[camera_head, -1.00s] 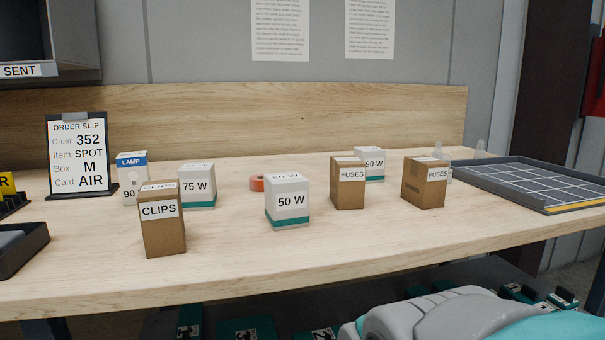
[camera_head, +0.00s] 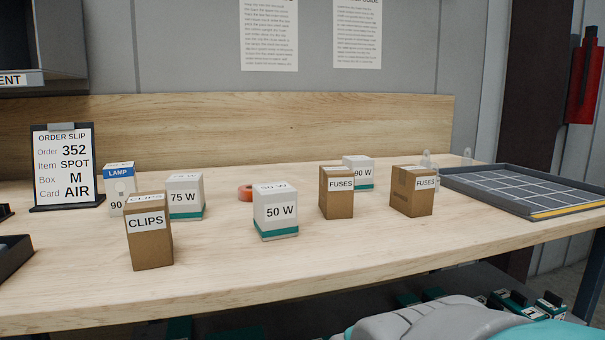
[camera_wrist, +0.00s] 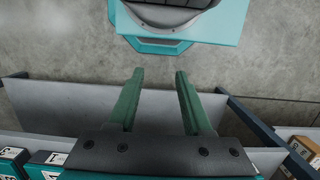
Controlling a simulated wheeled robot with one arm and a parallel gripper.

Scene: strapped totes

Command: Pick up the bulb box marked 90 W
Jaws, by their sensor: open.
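A white box with a teal base band marked 90 W (camera_head: 364,175) stands at the back of the wooden table, partly hidden by a brown FUSES box (camera_head: 337,198). A second white box with a blue LAMP band (camera_head: 118,172) shows "90" at the left; its lower part is partly hidden by the brown CLIPS box (camera_head: 149,245). White boxes marked 75 W (camera_head: 185,197) and 50 W (camera_head: 276,212) stand between them. My gripper (camera_wrist: 157,75) is open and empty in the wrist view, above the grey floor and away from the boxes. It is not seen in the head view.
Another FUSES box (camera_head: 405,200) stands right of the first. A dark gridded tray (camera_head: 540,213) lies at the right end. An order slip (camera_head: 66,166) stands at the left. The table's front strip is clear.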

